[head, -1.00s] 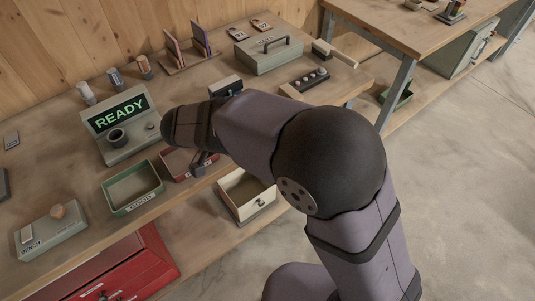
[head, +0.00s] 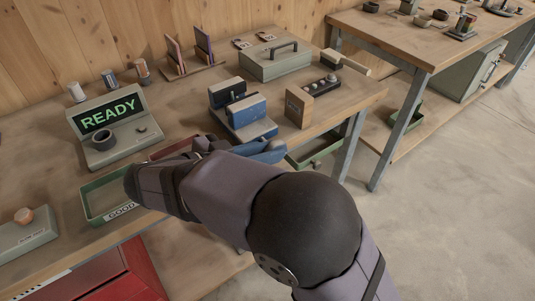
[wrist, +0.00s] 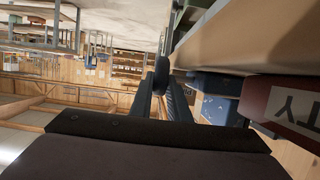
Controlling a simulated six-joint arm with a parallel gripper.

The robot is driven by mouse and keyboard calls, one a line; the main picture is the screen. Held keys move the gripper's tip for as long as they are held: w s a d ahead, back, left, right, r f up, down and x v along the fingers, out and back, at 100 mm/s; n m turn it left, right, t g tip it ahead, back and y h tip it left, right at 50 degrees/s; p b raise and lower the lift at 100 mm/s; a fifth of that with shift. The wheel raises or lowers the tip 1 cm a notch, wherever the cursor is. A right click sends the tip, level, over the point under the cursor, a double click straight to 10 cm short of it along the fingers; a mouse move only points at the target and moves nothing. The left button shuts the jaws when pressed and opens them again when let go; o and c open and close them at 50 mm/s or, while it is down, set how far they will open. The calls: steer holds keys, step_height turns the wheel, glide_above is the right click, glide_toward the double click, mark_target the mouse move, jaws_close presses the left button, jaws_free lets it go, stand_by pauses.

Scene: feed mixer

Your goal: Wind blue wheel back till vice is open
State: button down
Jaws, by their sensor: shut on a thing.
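The blue vice (head: 243,112) stands on the bench in the head view. Its two jaw blocks have a narrow gap between them, with something dark in it. In the wrist view my gripper (wrist: 161,90) is shut on a dark, round, edge-on piece (wrist: 161,70), which seems to belong to the wheel. In the head view my arm hides most of the gripper.
A red tray (wrist: 288,108) is close to the right of my gripper. A green tray (head: 88,203) and the READY display unit (head: 108,120) are to the left. A wooden-ended block (head: 300,105) stands right of the vice. The bench edge runs beside the fingers.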

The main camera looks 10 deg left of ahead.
steer(key=c, duration=1.7)
jaws_free()
steer(key=shift+s, duration=0.1)
steer(key=shift+v, duration=3.6)
